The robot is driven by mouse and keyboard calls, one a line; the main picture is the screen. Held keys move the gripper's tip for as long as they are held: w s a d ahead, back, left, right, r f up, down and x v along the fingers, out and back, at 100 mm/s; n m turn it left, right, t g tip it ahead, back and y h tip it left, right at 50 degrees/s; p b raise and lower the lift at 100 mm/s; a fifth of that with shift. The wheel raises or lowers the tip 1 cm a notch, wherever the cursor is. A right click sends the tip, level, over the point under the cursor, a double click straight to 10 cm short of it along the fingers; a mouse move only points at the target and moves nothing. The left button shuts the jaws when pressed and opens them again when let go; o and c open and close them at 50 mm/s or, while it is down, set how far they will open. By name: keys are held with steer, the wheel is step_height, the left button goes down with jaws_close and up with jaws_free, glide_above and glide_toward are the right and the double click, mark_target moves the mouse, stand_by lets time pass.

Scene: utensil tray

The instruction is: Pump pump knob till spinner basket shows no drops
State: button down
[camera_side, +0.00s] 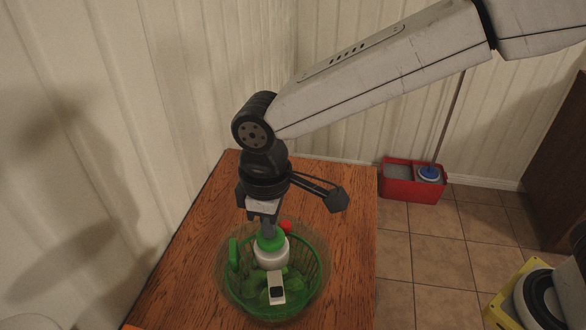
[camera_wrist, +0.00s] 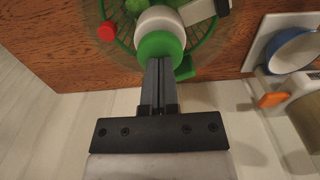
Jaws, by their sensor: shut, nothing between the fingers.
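The green pump knob (camera_side: 271,243) sits on top of a white cylinder (camera_side: 271,256) in the middle of the salad spinner. The green spinner basket (camera_side: 318,262) stands inside a clear bowl on the wooden table, with green leaves in it. My gripper (camera_side: 268,233) points down with its fingers together and empty. Its tips are at the top of the knob. In the wrist view the fingertips (camera_wrist: 159,60) overlap the near edge of the green knob (camera_wrist: 157,44); whether they press on it is unclear. Drops in the basket are too small to make out.
A red piece (camera_side: 286,226) is at the bowl's rim. The wooden table (camera_side: 350,210) is bare around the spinner. A pale wall stands close on the left. A red bucket (camera_side: 405,190) is on the tiled floor. A blue-rimmed bowl (camera_wrist: 290,48) shows at right in the wrist view.

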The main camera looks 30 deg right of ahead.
steer(key=shift+r, duration=1.7)
steer(key=shift+f, duration=0.15)
steer(key=shift+f, duration=1.65)
steer(key=shift+r, duration=1.8)
steer(key=shift+f, duration=0.1)
steer(key=shift+r, duration=0.2)
